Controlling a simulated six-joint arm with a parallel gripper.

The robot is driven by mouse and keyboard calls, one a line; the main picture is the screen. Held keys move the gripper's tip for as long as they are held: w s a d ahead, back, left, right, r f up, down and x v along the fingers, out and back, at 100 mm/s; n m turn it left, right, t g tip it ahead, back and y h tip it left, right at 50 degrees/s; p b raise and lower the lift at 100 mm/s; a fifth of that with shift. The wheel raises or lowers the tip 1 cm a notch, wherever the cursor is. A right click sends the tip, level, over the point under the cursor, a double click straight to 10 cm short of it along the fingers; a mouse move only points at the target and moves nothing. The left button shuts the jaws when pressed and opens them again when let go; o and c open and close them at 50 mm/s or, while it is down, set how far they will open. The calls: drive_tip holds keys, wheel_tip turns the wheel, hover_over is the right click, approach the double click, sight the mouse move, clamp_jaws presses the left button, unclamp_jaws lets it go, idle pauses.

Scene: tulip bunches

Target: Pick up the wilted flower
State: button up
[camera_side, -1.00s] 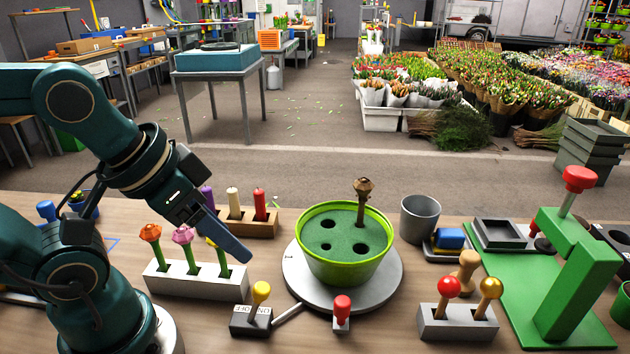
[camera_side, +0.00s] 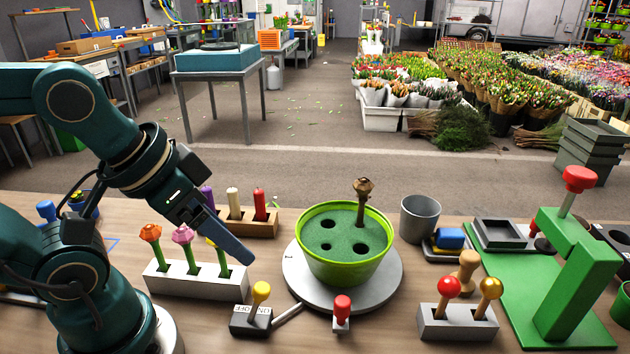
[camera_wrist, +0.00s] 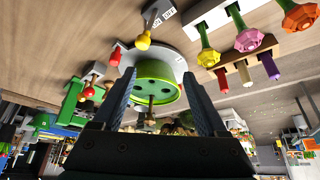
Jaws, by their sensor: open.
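The wilted flower (camera_side: 362,200) is brown with a drooping head. It stands upright in the back right hole of the green foam in a lime-green pot (camera_side: 345,268). The pot sits on a round grey turntable (camera_side: 297,281). My gripper (camera_side: 245,258) is left of the pot, above the holder of fresh flowers, apart from the wilted flower. In the wrist view my gripper (camera_wrist: 178,88) has its two fingers spread with nothing held between them.
A grey block (camera_side: 195,281) holds orange, pink and yellow flowers under my gripper. A wooden rack (camera_side: 235,222) with candle-like pegs stands behind. A grey cup (camera_side: 420,218) is right of the pot. A yellow-knobbed switch box (camera_side: 251,320) and red knob (camera_side: 342,308) are in front.

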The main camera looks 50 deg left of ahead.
wheel_tip(320, 180, up, 6)
drive_tip(key=f+n, duration=0.1)
drive_tip(key=n, duration=0.1)
hover_over(360, 181)
drive_tip(key=s, duration=0.2)
drive_tip(key=shift+g+y, duration=0.3)
drive_tip(key=shift+g, duration=0.3)
drive_tip(key=x, duration=0.6)
drive_tip(key=shift+d+f, duration=0.15)
drive_tip(key=shift+f, duration=0.25)
drive_tip(key=shift+w+f, duration=0.25)
drive_tip(key=shift+f, duration=0.25)
clamp_jaws()
